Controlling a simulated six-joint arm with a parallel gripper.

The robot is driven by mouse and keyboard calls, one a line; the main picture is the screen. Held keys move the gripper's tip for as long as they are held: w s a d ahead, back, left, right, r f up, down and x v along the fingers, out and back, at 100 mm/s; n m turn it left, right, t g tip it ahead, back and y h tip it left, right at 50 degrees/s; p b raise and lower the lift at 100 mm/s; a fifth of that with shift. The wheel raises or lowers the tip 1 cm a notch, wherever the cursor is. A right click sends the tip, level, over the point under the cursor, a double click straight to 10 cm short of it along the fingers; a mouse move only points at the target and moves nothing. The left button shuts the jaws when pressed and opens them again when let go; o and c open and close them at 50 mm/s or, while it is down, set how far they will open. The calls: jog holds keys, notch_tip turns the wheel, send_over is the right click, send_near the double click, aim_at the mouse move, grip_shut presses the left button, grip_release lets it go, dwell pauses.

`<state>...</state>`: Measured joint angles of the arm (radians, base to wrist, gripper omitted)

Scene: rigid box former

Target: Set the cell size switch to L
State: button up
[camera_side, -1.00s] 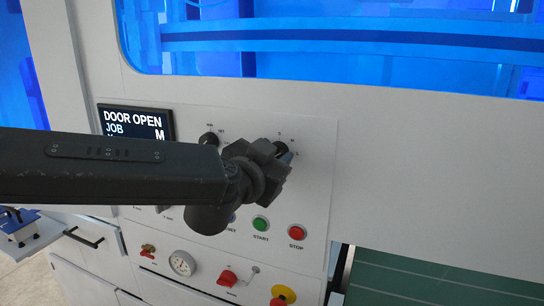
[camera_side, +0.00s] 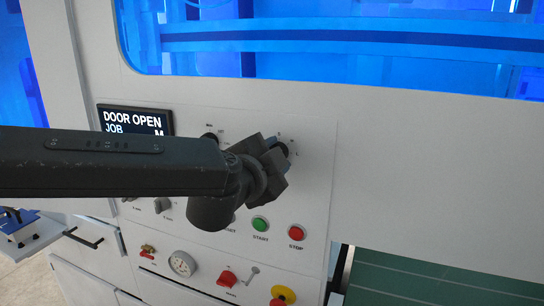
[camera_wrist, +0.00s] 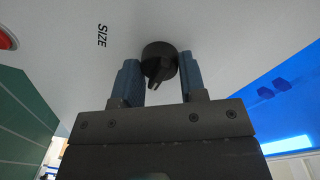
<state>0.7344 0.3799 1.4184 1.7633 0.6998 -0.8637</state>
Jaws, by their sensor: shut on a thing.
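The cell size switch is a round black knob (camera_wrist: 159,54) on the light panel, with the printed word SIZE beside it in the wrist view. My gripper (camera_wrist: 158,70) is shut on the knob, with one blue finger on each side. The knob's ridge points down and slightly left in that view. In the side view my dark gripper (camera_side: 277,157) covers much of the knob, with small letters around it too small to read surely. The display (camera_side: 136,121) reads DOOR OPEN and JOB, with a partly covered M.
A green START button (camera_side: 260,224) and a red STOP button (camera_side: 296,233) sit below the switch. Another black knob (camera_side: 210,138) is to its left, partly hidden by my arm. A gauge (camera_side: 182,263) and a yellow-based knob (camera_side: 283,295) are lower down.

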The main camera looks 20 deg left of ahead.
dwell(0.4)
jog(key=o, duration=0.9)
jog(key=s, duration=1.3)
jog(key=shift+s+a+r, duration=0.3)
jog(key=shift+s+r, duration=0.05)
jog(key=shift+s, duration=0.05)
